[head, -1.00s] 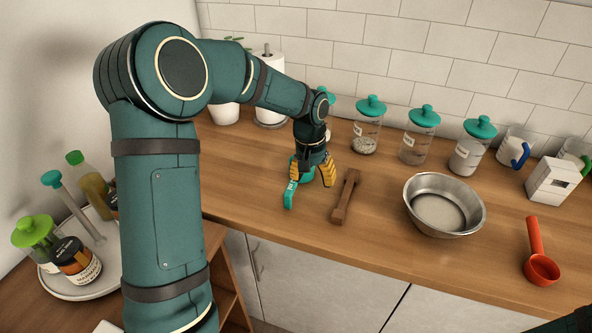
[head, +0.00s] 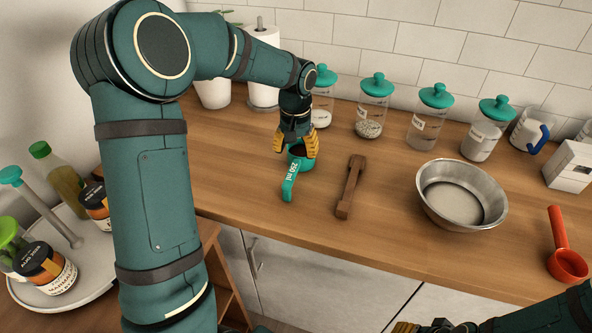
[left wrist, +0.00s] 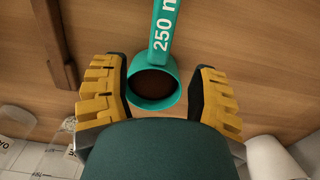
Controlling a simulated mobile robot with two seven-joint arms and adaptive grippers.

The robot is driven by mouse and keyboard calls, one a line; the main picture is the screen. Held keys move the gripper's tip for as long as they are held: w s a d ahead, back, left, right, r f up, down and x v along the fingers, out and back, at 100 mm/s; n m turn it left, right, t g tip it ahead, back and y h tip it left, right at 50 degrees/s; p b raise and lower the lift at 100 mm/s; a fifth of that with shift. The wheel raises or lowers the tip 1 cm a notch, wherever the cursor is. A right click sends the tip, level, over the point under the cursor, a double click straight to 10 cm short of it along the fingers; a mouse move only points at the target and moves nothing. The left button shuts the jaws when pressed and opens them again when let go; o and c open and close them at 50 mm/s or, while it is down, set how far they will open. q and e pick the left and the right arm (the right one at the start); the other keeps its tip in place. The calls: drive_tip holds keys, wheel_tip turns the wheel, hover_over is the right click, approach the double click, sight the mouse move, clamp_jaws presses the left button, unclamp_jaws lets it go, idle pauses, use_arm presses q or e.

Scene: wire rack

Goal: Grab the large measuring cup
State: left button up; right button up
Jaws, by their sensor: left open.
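The teal measuring cup marked 250 ml (head: 289,180) sits on the wooden counter, its handle pointing toward the front edge. My left gripper (head: 296,147) is open and points down just over the cup's bowl, which it partly hides. In the left wrist view, the cup (left wrist: 153,88) has a dark brown inside. My right gripper (head: 430,327) only just shows at the bottom edge, mostly cut off.
A brown wooden tool (head: 351,186) lies right of the cup. Farther right are a metal bowl (head: 462,168) and a red scoop (head: 566,262). Teal-lidded jars, such as this one (head: 371,115), line the back. A paper roll (head: 263,80) stands behind my left arm.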

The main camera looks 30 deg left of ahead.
sight(296, 161)
use_arm(q)
drive_tip(key=shift+d+f+b, duration=0.1)
drive_tip(key=shift+f+b, duration=0.7)
drive_tip(key=shift+f, duration=2.25)
drive_tip(key=shift+r, duration=0.1)
clamp_jaws()
